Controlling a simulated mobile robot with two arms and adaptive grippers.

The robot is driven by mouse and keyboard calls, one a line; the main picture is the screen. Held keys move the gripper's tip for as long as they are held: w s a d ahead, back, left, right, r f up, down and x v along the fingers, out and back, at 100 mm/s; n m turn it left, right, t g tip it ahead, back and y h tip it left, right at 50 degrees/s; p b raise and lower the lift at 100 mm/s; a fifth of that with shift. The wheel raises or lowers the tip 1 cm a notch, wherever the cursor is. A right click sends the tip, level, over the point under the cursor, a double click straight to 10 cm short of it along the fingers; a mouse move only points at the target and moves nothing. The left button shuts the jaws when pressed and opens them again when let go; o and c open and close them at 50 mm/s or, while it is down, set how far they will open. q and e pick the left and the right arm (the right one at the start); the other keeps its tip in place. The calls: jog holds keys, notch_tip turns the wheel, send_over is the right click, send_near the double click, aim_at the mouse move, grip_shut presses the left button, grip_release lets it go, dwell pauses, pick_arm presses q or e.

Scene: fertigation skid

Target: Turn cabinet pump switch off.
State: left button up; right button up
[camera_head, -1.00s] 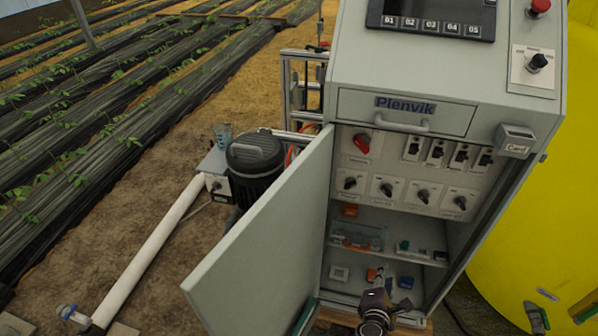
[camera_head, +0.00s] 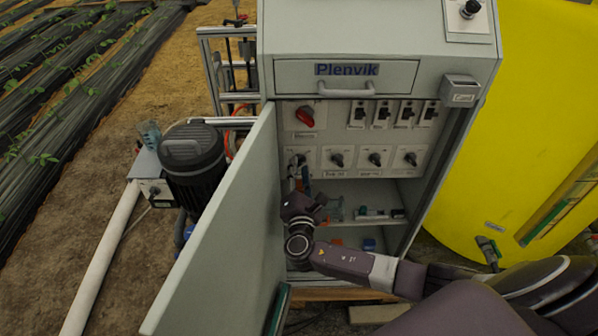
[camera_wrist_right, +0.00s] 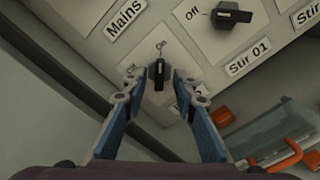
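The black knob of a switch (camera_head: 297,160) is leftmost in the lower row of the panel inside the open cabinet (camera_head: 382,75). The same knob shows in the right wrist view (camera_wrist_right: 159,74), its bar upright in that picture; its name label is not visible. My right gripper (camera_head: 299,175) is inside the cabinet in front of it. In the wrist view the blue-padded fingers of this gripper (camera_wrist_right: 160,84) stand apart on either side of the knob; whether they touch it I cannot tell. My left gripper is not in view.
The cabinet door (camera_head: 225,225) stands open left of my arm. The Stir 01 knob (camera_wrist_right: 234,15) is beside the gripped area, its bar lying level towards Off. A red Mains knob (camera_head: 305,117) is above. A shelf with a clear orange-latched box (camera_wrist_right: 270,138) is below.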

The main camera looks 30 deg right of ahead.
grip_shut()
dwell(0.3)
jog(key=shift+r+n+p, duration=0.1)
jog(key=shift+n+p, duration=0.75)
jog(key=shift+n, duration=0.45)
jog(key=n+p, duration=0.2)
jog(key=n, duration=0.2)
jog(key=shift+p, duration=0.3)
jog(key=n+p, duration=0.3)
jog(key=n, duration=0.2)
jog(key=shift+d+n, duration=0.1)
jog(key=shift+n, duration=0.3)
jog(key=n+p, duration=0.2)
jog(key=n, duration=0.3)
jog(key=shift+n+p, duration=0.3)
